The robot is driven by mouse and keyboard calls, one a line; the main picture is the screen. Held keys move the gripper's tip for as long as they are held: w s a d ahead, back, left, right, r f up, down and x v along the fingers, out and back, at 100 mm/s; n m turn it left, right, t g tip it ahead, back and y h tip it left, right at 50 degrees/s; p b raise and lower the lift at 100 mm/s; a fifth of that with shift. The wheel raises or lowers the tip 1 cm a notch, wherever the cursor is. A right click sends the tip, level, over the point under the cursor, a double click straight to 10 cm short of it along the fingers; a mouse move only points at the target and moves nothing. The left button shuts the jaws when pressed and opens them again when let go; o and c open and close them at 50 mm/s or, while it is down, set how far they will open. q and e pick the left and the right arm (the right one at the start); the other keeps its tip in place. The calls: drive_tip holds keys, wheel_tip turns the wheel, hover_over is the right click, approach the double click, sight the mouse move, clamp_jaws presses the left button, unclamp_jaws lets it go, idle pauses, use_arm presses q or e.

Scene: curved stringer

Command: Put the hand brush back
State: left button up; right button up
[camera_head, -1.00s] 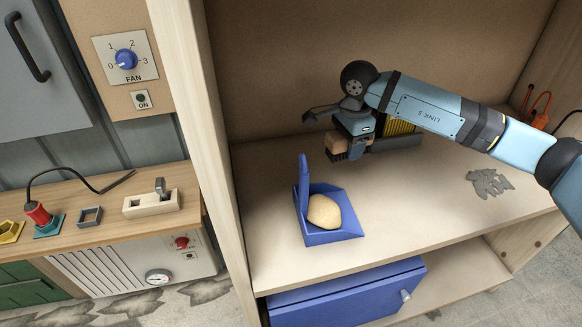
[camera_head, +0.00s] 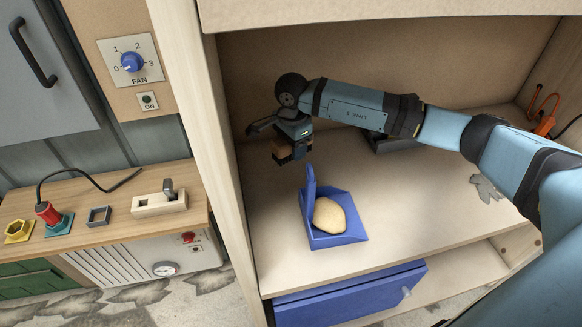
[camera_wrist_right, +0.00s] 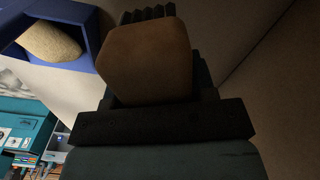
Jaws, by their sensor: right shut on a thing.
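My right gripper (camera_head: 294,138) is above the left part of the cabinet shelf. It is shut on the hand brush (camera_head: 287,153), which shows as a brown wooden block with dark parts. In the right wrist view the brush's brown block (camera_wrist_right: 148,62) fills the middle, with dark ridges beyond its top edge. A blue dustpan (camera_head: 352,236) with an upright handle sits on the shelf just below and right of the gripper. A tan, potato-like lump (camera_head: 329,215) lies in it. My left gripper is not in view.
A dark, low object (camera_head: 390,145) stands at the back of the shelf, partly behind my right arm. A grey flat patch (camera_head: 487,187) lies at the right. An orange hooked item (camera_head: 546,122) is in the right corner. The cabinet's left post (camera_head: 200,110) is close to the gripper.

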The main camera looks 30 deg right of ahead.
sight(292, 176)
wheel_tip(292, 176, down, 8)
drive_tip(key=shift+f, duration=0.2)
idle(0.3)
drive_tip(key=shift+f, duration=0.2)
drive_tip(key=o, duration=0.9)
drive_tip(key=shift+r, duration=0.15)
